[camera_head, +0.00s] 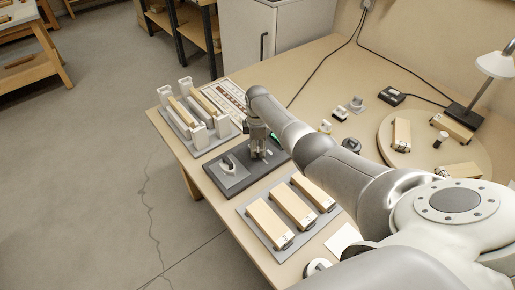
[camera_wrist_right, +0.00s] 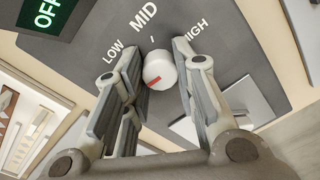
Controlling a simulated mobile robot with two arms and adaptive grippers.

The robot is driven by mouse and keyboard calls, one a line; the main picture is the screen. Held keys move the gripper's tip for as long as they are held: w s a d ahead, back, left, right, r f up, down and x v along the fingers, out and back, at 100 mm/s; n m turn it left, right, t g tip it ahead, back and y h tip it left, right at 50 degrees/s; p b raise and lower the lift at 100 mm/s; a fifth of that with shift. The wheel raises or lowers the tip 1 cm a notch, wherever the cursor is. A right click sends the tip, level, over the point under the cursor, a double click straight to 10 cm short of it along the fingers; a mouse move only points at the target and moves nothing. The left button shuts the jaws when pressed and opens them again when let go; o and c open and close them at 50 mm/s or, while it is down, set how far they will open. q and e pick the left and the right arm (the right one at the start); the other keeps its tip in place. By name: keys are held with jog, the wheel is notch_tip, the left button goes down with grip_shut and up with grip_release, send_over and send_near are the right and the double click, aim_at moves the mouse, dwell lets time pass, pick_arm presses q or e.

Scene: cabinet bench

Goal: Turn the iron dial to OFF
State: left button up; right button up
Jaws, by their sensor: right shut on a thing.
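The dial (camera_wrist_right: 160,70) is a round white knob with a red mark, on a dark panel (camera_wrist_right: 225,25) printed LOW, MID and HIGH. Its red mark points to the lower left in the right wrist view, away from those words. A dark display (camera_wrist_right: 48,14) with green letters reading OFF is cut off at the upper left. My right gripper (camera_wrist_right: 158,80) is shut on the dial, one finger on either side. In the head view, my right gripper (camera_head: 260,152) is over the dark base (camera_head: 206,187), hiding the dial. The iron (camera_head: 229,164) rests on the base's left part. My left gripper is out of view.
A rack with wooden blocks (camera_head: 200,100) stands beyond the base. A grey tray (camera_head: 246,217) with three wooden blocks lies nearer. A round board (camera_head: 425,160) and a lamp (camera_head: 495,64) are at the right. My right arm crosses the bench.

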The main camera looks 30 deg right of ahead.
jog(key=shift+n, duration=0.6)
jog(key=o, duration=1)
jog(key=shift+o, duration=0.2)
notch_tip(320, 180, up, 12)
jog(key=shift+w, duration=0.15)
dwell(0.4)
